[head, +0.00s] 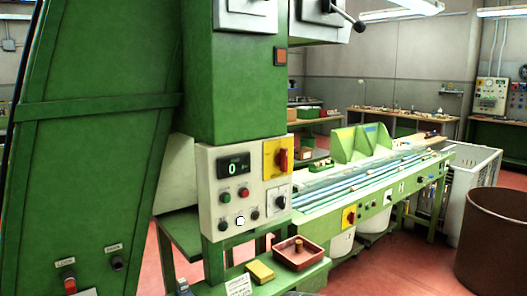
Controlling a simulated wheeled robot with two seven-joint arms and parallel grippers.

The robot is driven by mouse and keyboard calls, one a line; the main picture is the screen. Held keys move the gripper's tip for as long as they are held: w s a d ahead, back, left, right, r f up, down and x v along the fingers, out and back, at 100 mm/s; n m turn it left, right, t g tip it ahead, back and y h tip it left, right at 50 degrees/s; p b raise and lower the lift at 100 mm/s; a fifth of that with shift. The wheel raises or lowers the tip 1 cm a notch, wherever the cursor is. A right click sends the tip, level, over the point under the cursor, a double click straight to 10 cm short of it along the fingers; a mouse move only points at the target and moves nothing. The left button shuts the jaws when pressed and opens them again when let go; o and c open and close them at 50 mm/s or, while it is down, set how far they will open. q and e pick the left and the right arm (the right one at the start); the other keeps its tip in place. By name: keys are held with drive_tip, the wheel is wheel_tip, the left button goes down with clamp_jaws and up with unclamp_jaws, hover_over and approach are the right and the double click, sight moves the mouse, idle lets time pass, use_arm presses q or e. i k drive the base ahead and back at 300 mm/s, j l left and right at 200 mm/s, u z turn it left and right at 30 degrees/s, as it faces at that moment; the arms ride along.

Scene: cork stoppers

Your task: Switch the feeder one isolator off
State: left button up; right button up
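A yellow isolator plate with a red rotary handle (283,160) is on the white control panel (213,190) of the green machine. The handle looks roughly upright. A second yellow plate with a red knob (350,217) is on the front of the long green bench to the right. No label reading feeder one is legible, so I cannot tell which switch bears that name. Neither of my grippers is clearly in view.
The panel also has a display (234,167) reading 0, several buttons and a small black knob. Below it, a red tray (298,254) holds a cork-coloured piece beside a yellow block (260,272). A brown bin (492,240) stands right. Red floor between is partly clear.

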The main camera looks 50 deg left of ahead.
sight(281, 159)
drive_tip(key=i+l+u, duration=1)
drive_tip(key=k, duration=0.05)
